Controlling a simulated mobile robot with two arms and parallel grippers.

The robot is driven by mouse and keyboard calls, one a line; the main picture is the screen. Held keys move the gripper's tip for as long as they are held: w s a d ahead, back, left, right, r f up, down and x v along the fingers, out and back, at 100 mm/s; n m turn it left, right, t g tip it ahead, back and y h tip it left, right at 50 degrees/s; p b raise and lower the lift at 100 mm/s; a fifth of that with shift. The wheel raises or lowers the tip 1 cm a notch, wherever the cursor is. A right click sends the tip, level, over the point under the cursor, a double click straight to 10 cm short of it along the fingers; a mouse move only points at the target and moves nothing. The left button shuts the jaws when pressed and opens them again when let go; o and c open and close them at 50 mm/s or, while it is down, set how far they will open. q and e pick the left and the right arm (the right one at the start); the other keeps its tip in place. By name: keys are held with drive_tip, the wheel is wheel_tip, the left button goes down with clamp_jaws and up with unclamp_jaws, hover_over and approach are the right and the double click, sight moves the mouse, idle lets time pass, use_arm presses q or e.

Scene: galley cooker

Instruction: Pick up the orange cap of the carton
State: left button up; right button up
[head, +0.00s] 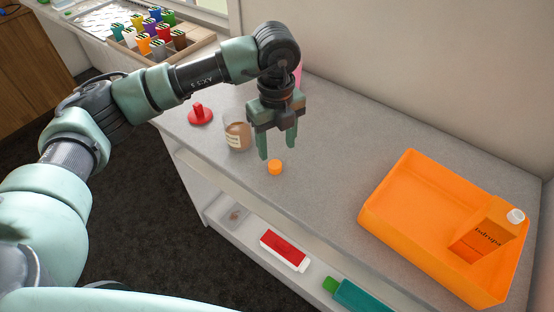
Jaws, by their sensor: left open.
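A small orange cap (275,168) lies on the grey counter (330,165), near its front edge. My left gripper (277,153) is open and empty, with its fingers pointing down. In the picture its fingertips are just above the cap; I cannot tell the exact height gap. An orange carton (484,236) with dark lettering and a white cap on its spout stands in the orange tray (383,213) at the right. My right gripper is not in view.
A jar with brown contents (238,137) stands just left of the gripper, and a red knobbed lid (200,116) lies farther left. A pink thing (298,74) is partly hidden behind my arm. A red and white box (284,250) and a green-capped bottle (358,297) lie on the lower shelf.

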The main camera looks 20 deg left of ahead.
sight(274, 163)
use_arm(q)
drive_tip(key=shift+a+f, duration=0.2)
drive_tip(key=shift+f, duration=0.1)
drive_tip(key=f, duration=0.2)
drive_tip(key=f+p, duration=0.1)
drive_tip(key=f, duration=0.1)
drive_tip(key=w+f+p, duration=0.1)
drive_tip(key=f, duration=0.1)
drive_tip(key=shift+a+f, duration=0.15)
drive_tip(key=shift+a, duration=0.2)
drive_tip(key=shift+f, duration=0.35)
clamp_jaws()
